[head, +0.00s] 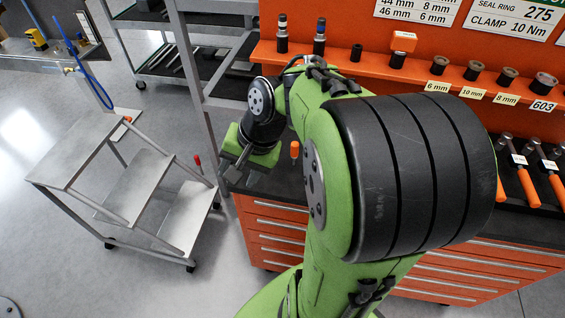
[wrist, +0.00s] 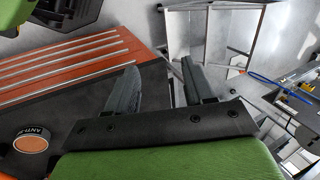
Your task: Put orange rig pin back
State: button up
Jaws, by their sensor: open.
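My gripper (head: 240,165) hangs over the left end of the orange workbench in the head view. In the wrist view its two dark fingers (wrist: 157,85) are apart with nothing between them. A small upright orange piece (head: 295,150) shows on the dark benchtop, just right of my gripper. It may be the orange rig pin, but I cannot tell for sure. My arm hides much of the benchtop around it.
The bench (head: 275,228) has orange drawers. A shelf above holds several sockets (head: 437,64). Orange-handled tools (head: 527,186) lie at right. A round container marked ANTI (wrist: 34,143) stands on the benchtop. Grey steps (head: 130,185) stand left, with open floor around them.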

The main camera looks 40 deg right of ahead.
jog(key=w+d+f+m+t+y+b, duration=0.2)
jog(key=w+d+f+m+y+b, duration=0.15)
jog(key=d+f+m, duration=0.45)
jog(key=m+t+y+b, duration=0.2)
jog(key=m+t+b, duration=0.45)
jog(key=m, duration=0.25)
send_near(295, 149)
jog(key=shift+t, duration=0.25)
jog(key=a+f, duration=0.1)
jog(key=a, duration=0.1)
jog(key=w+a+f, duration=0.2)
jog(key=a, duration=0.1)
jog(key=shift+a+f+p, duration=0.3)
jog(key=shift+a+p, duration=0.05)
jog(key=shift+p, duration=0.05)
jog(key=s+d+m+t, duration=0.1)
jog(key=s+d+m+t+b, duration=0.1)
jog(key=d, duration=0.1)
jog(key=s+d+m+t+h, duration=0.1)
jog(key=s+d+m, duration=0.1)
jog(key=shift+f, duration=0.4)
jog(key=shift+s+d+r+m+t+b, duration=0.1)
jog(key=shift+d+m+t+b, duration=0.2)
jog(key=shift+t, duration=0.2)
jog(key=shift+h, duration=0.25)
jog(key=b+x, duration=0.4)
jog(key=x, duration=0.8)
grip_shut()
